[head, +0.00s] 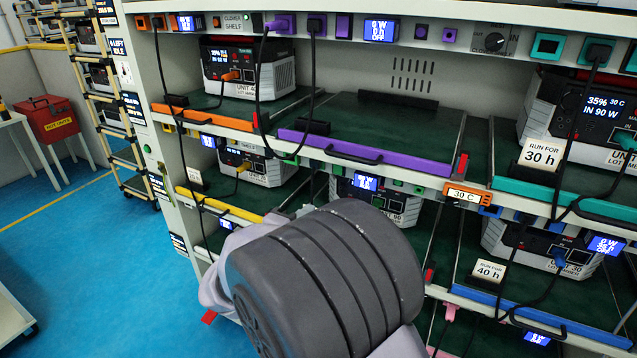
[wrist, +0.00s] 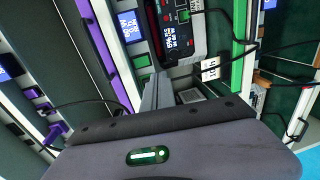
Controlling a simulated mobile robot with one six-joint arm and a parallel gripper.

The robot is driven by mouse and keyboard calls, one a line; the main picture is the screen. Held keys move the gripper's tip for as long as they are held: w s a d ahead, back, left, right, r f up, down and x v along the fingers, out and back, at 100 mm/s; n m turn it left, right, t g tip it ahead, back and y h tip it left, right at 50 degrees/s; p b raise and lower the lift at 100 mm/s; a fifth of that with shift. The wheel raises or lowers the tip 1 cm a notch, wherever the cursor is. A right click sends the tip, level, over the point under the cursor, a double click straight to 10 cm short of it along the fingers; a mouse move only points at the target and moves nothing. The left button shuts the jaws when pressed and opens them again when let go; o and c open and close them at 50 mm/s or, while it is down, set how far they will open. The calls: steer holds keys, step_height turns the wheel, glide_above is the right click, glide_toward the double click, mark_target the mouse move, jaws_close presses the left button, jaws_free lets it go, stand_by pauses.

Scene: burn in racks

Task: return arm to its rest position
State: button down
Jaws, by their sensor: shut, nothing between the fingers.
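My arm's large dark grey joint (head: 325,280) fills the lower middle of the head view, in front of the rack. It hides most of my gripper there. In the wrist view my gripper (wrist: 160,85) shows its grey fingers together and empty, pointing at the rack. I see no contact between the fingers and the rack, but the gap cannot be judged.
The purple-edged shelf (head: 365,152) is empty. Units stand on the orange-edged (head: 215,118) and teal-edged (head: 560,190) shelves. Black cables (head: 262,80) hang before the rack. A red box (head: 50,118) stands on a stand at left. Blue floor (head: 90,260) is open there.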

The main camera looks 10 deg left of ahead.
steer(key=s+d+r+m+g+h, duration=0.1)
steer(key=s+d+m+g, duration=0.4)
steer(key=d, duration=0.6)
steer(key=s+d+r+m+g+h, duration=0.15)
steer(key=s+d+m+g, duration=0.25)
steer(key=s+d, duration=0.55)
steer(key=s+d+f+m+g+y, duration=0.1)
steer(key=s+d+m+g+y, duration=0.15)
steer(key=s, duration=0.35)
steer(key=s+d+f+m+g+y, duration=0.1)
steer(key=s+d+m+y, duration=0.2)
steer(key=s, duration=0.3)
steer(key=s+a+r+m+t+y, duration=0.2)
steer(key=s+a+m+y, duration=0.2)
steer(key=s+a, duration=0.1)
steer(key=shift+a+t+y, duration=0.3)
steer(key=shift+a+t, duration=0.05)
steer(key=shift+a, duration=0.25)
